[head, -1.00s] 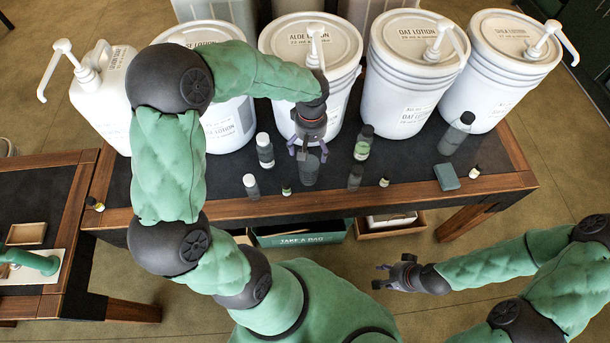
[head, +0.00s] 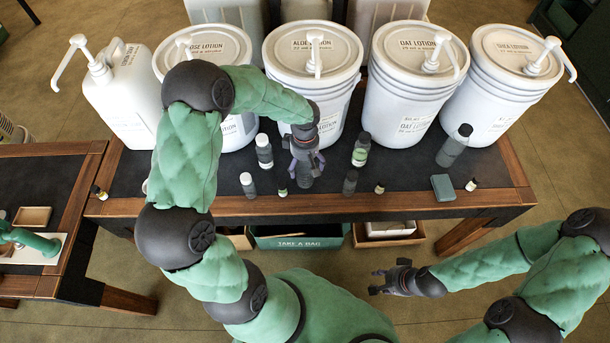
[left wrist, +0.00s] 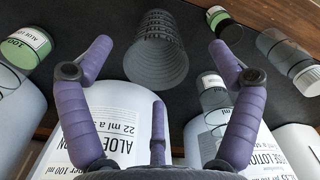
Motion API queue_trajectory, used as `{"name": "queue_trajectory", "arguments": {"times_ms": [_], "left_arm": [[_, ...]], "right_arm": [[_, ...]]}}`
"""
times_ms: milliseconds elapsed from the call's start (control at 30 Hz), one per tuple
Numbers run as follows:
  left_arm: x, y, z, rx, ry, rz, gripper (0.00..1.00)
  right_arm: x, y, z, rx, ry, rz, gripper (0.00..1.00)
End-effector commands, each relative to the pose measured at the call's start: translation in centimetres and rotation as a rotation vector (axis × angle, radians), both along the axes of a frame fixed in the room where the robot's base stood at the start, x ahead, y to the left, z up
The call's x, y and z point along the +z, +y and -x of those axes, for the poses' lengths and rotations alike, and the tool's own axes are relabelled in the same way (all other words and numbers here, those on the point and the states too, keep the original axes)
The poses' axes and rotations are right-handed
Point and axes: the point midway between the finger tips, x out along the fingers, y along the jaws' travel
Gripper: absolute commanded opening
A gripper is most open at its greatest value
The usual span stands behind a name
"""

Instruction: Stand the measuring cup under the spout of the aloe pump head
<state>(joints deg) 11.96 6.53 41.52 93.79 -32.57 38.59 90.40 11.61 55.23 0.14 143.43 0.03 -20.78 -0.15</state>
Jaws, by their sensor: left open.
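The measuring cup is a dark grey, see-through cup (head: 304,181) standing on the table in front of the aloe bucket (head: 300,95). In the left wrist view the ribbed cup (left wrist: 157,45) is upper centre. My left gripper (head: 306,166) is open; its purple fingers reach down at the cup, and in the left wrist view the fingertips (left wrist: 156,62) lie either side of it. I cannot tell whether they touch it. The white aloe pump head (head: 315,40) stands on the bucket lid, its spout pointing toward me. My right gripper (head: 377,281) is open and empty, low in front of the table.
The oat bucket (head: 400,95) is to the right. A green block (head: 443,187) lies at the front right. Bare tabletop shows around (head: 405,170).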

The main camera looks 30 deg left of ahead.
Motion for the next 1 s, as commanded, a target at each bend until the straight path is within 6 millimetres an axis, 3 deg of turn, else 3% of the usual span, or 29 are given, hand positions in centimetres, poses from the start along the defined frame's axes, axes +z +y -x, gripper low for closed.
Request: {"name": "queue_trajectory", "arguments": {"times_ms": [167,500,767,933,967,1000], "left_arm": [[-1.0,0.1,-0.2,0.000,-0.001,0.001,0.91],[-5.3,0.3,-0.8,-0.001,0.000,0.001,0.91],[-5.5,0.3,-0.8,-0.001,-0.002,0.000,0.91],[-5.5,0.3,-0.8,-0.001,-0.002,0.000,0.43],[-5.5,0.3,-0.8,-0.001,-0.002,0.000,0.37],[-5.5,0.3,-0.8,-0.001,-0.002,0.001,0.37]], "right_arm": [[-0.3,0.0,0.0,0.000,0.000,0.000,0.40],[-1.3,0.0,0.0,0.000,0.000,0.000,0.40],[-1.3,0.0,0.0,0.000,0.000,0.000,0.40],[-1.3,0.0,0.0,0.000,0.000,0.000,0.40],[-1.3,0.0,0.0,0.000,0.000,0.000,0.40],[-1.3,0.0,0.0,0.000,0.000,0.000,0.40]]}}
